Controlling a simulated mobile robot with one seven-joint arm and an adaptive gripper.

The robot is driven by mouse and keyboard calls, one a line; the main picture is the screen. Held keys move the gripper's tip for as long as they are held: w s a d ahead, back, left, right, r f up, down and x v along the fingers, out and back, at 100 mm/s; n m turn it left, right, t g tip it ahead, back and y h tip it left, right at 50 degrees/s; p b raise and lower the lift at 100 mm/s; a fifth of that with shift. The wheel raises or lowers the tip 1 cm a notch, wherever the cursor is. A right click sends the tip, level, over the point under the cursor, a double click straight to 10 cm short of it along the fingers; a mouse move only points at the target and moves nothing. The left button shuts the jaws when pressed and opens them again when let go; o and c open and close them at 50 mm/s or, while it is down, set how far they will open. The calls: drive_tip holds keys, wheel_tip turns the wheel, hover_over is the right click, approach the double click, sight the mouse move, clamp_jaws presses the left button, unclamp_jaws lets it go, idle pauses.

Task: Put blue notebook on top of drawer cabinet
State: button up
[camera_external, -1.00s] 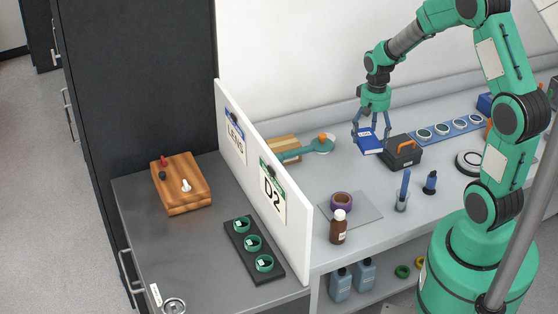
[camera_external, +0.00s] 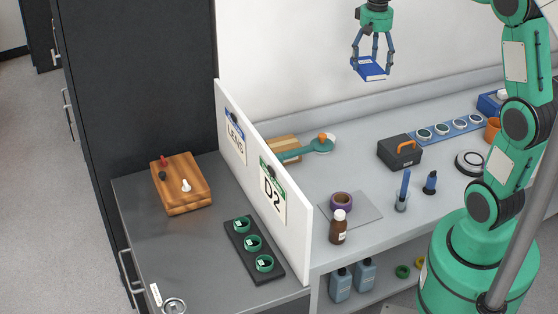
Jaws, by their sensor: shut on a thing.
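The blue notebook (camera_external: 371,69) is held in the air, high above the bench. My gripper (camera_external: 371,64) is shut on it, with its fingers pointing down along the notebook's sides. The drawer cabinet (camera_external: 205,243) is at the lower left, with a grey top and handles on its left side. My gripper is to the right of the cabinet and higher, beyond the white divider. A wooden block (camera_external: 182,184) with small pegs and a dark tray (camera_external: 254,251) of green rings stand on the cabinet top.
A white upright divider (camera_external: 291,228) with paper signs stands between cabinet and bench (camera_external: 300,212). A dark toolbox (camera_external: 400,152), a brown bottle (camera_external: 338,229) and a purple roll (camera_external: 341,200) are on the bench.

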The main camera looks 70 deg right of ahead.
drive_tip(key=w+a+r+n+p, duration=0.15)
drive_tip(key=w+a, duration=0.25)
drive_tip(key=w, duration=0.4)
drive_tip(key=w+a+r+n+p, duration=0.1)
drive_tip(key=w+a+n+p, duration=0.2)
drive_tip(key=w, duration=0.5)
drive_tip(key=n+p, duration=0.6)
drive_tip(key=p, duration=0.5)
hover_over(180, 242)
wheel_tip(180, 242, down, 3)
wheel_tip(180, 242, down, 26)
drive_tip(key=shift+d, duration=0.1)
drive_tip(key=shift+f+p, duration=0.35)
drive_tip(key=shift+f, duration=2.7)
drive_tip(key=shift+f, duration=0.15)
